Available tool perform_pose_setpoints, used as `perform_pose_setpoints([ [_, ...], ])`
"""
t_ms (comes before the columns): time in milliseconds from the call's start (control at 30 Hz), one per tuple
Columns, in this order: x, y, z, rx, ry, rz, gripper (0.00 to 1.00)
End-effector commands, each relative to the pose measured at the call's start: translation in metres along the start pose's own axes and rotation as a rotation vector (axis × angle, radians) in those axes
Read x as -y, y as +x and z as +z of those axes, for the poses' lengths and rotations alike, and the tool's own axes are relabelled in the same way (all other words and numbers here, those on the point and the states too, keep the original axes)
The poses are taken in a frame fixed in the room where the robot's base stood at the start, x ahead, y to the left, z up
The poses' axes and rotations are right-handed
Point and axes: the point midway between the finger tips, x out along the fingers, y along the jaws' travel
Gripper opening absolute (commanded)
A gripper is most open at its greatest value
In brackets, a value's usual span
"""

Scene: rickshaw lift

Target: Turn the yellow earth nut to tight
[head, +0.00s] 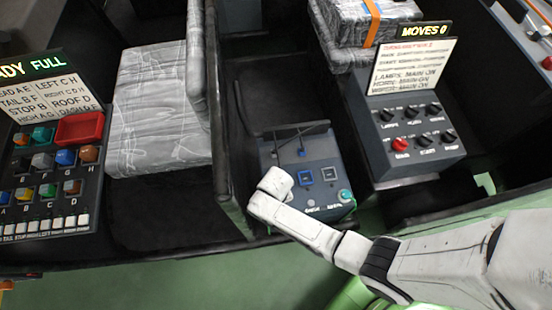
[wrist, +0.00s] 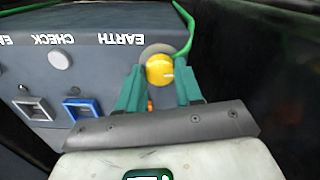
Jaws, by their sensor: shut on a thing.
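The yellow earth nut (wrist: 159,69) shows in the wrist view at the corner of the grey box, below the upside-down word EARTH. It has a pale mark on its face and a round metal washer behind it. My gripper (wrist: 157,86) is shut on the nut, with a green finger on each side of it. A green wire (wrist: 187,32) runs over the box edge to the nut. In the head view my arm and gripper reach over the grey box (head: 322,177), and the nut is hidden there.
The box has a blue-framed switch (head: 305,177), a grey-framed switch (head: 330,176) and a CHECK button (wrist: 60,60). A switch panel (head: 420,135) with a red knob stands to the right. A fuse panel (head: 50,125) stands at left. Dark walls flank the box closely.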

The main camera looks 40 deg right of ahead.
Motion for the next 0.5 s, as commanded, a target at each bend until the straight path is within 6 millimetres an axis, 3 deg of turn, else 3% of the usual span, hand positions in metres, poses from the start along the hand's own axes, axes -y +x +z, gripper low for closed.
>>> perform_pose_setpoints([
  [500, 0.0001, 0.0, -0.0005, -0.001, 0.042, -0.001, 0.05],
])
